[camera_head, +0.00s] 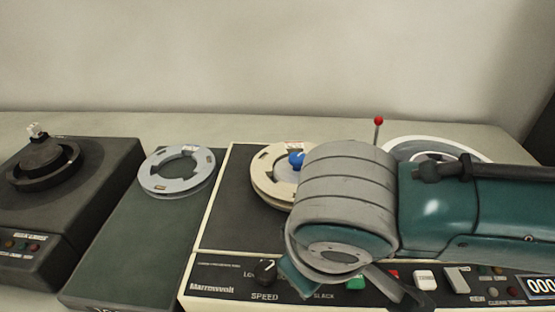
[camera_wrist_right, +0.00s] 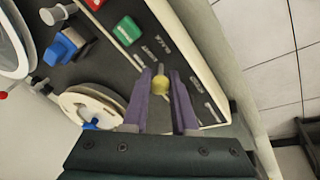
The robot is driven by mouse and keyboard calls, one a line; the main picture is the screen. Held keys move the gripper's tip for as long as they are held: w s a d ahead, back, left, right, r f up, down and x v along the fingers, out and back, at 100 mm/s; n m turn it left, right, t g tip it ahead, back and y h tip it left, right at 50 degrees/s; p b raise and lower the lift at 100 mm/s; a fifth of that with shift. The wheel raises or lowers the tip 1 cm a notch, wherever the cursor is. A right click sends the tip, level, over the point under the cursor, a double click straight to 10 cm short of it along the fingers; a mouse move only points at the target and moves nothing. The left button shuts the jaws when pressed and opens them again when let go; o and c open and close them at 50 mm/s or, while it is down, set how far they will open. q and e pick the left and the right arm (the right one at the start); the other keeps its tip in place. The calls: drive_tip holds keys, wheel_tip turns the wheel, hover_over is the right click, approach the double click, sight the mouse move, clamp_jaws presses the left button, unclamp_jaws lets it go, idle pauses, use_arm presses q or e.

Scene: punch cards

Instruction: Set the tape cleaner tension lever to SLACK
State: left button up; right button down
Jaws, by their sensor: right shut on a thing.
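The tape cleaner (camera_head: 212,277) is a dark deck with a cream frame, and the word SLACK (camera_head: 323,296) is printed on its front panel. In the right wrist view, a small yellow knob (camera_wrist_right: 160,86), seemingly the tension lever's end, sits at the front panel. My right gripper (camera_wrist_right: 167,84) is shut on the yellow knob with its purple fingers. My right arm covers the knob and fingers in the head view, so the lever's setting cannot be told. My left gripper is not in view.
A black SPEED knob (camera_head: 265,271) is left of SLACK. A green button (camera_head: 355,284) and white button (camera_head: 425,279) lie close to my right arm. A red-tipped rod (camera_head: 378,122) stands behind. A grey reel (camera_head: 177,171) lies left; a cream reel (camera_head: 270,184) is partly covered.

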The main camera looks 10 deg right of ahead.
drive_tip(key=shift+s+a+t+p, duration=0.1)
drive_tip(key=shift+s+t+p, duration=0.2)
drive_tip(key=shift+t, duration=0.1)
drive_tip(key=shift+w, duration=0.1)
drive_tip(key=c, duration=0.7)
unclamp_jaws()
drive_tip(key=p+v, duration=0.2)
drive_tip(key=v, duration=0.7)
drive_tip(key=shift+s+r, duration=0.3)
drive_tip(key=shift+r, duration=0.05)
drive_tip(key=shift+a, duration=0.15)
